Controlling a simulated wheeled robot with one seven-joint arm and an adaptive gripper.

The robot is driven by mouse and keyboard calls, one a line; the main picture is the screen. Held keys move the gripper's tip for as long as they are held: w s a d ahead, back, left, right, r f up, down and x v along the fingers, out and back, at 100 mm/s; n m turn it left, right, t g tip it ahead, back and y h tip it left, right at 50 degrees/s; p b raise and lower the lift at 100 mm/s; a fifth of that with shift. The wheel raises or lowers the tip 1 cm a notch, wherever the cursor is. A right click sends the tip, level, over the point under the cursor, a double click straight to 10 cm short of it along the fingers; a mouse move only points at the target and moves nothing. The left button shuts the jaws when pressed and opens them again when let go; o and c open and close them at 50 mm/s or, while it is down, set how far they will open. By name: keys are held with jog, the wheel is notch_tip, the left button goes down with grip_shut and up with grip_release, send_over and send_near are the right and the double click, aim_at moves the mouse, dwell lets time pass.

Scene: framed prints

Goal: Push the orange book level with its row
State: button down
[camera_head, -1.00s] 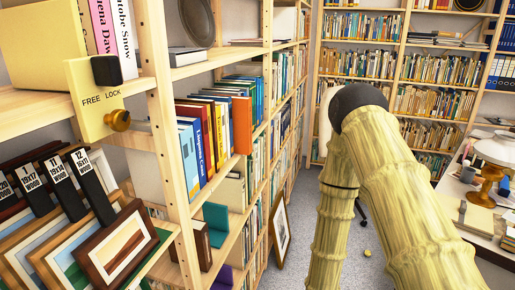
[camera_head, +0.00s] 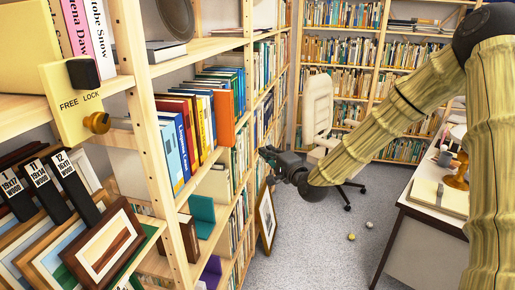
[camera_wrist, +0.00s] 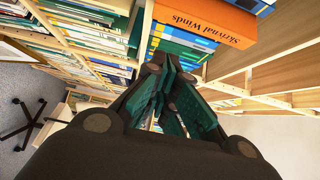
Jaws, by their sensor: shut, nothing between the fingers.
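The orange book (camera_head: 225,117) stands upright in a row of books on the left shelf unit in the head view. Its spine sticks out past the neighbouring books toward the aisle. In the wrist view the orange book (camera_wrist: 205,20) shows its spine lettered "Skrivnal Winds", near the top. My gripper (camera_head: 265,152) is in the aisle, to the right of the book and a little lower, apart from it. In the wrist view my gripper (camera_wrist: 163,72) has its dark fingers together, with nothing held, and its tips point toward the shelf below the orange spine.
A wooden upright (camera_head: 161,130) of the shelf unit stands left of the row. A framed picture (camera_head: 266,218) leans below the gripper. An office chair (camera_head: 318,110) stands behind my arm, and a desk (camera_head: 425,200) is at right. The floor between is mostly clear.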

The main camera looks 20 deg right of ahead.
aim_at(229, 140)
jog(key=w+a+p, duration=0.5)
jog(key=w, duration=0.6)
jog(key=shift+w+a, duration=0.15)
jog(key=shift+f, duration=0.1)
jog(key=w+a+b, duration=0.2)
jog(key=a, duration=0.1)
jog(key=w+a+b, duration=0.1)
jog(key=shift+a+f+b, duration=0.15)
jog(key=shift+a+b, duration=0.1)
jog(key=shift+b, duration=0.05)
jog(key=shift+w+a+r, duration=0.2)
jog(key=shift+w+a, duration=0.1)
jog(key=shift+a, duration=0.1)
